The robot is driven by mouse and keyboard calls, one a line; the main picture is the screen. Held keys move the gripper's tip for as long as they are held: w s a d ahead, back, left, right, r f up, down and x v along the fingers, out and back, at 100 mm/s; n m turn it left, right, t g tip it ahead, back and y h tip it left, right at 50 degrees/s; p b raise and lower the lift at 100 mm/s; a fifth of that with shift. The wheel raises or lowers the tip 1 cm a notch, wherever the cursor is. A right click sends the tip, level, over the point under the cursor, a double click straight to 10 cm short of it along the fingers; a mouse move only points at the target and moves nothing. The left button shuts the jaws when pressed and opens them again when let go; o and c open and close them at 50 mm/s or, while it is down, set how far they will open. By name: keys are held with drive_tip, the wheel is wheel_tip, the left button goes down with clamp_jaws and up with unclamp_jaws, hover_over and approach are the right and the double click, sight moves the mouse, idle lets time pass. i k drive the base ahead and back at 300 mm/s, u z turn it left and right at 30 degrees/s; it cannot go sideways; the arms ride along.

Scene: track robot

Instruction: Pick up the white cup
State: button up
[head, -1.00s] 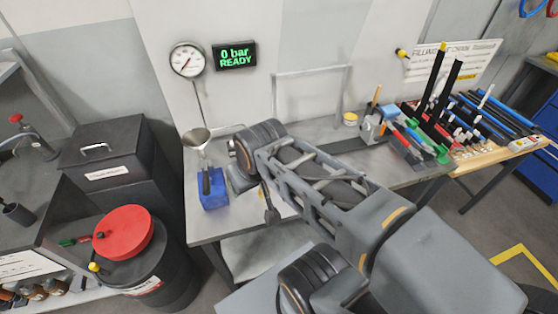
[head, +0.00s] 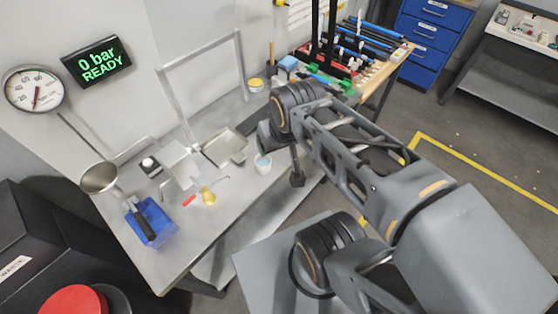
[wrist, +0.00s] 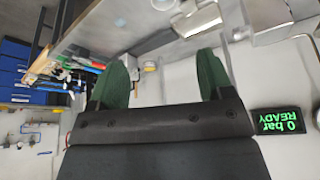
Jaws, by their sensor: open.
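The white cup (head: 263,165) stands upright on the grey workbench (head: 232,186), near its front edge and just left of my arm in the head view. Something bluish shows inside it. In the wrist view a small white round thing at the top edge (wrist: 163,4) looks like the same cup, partly cut off. My gripper (wrist: 162,78) shows in the wrist view with its two green fingers wide apart and nothing between them. The cup is beyond the fingertips, apart from them. In the head view my arm hides most of the gripper.
A metal frame (head: 202,77) rises behind. A yellow-topped jar (head: 255,85) and a rack of tools (head: 350,55) are farther back.

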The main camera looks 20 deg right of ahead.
sight(263, 165)
drive_tip(key=u, duration=0.8)
drive_tip(key=k, duration=0.4)
drive_tip(key=u, duration=1.2)
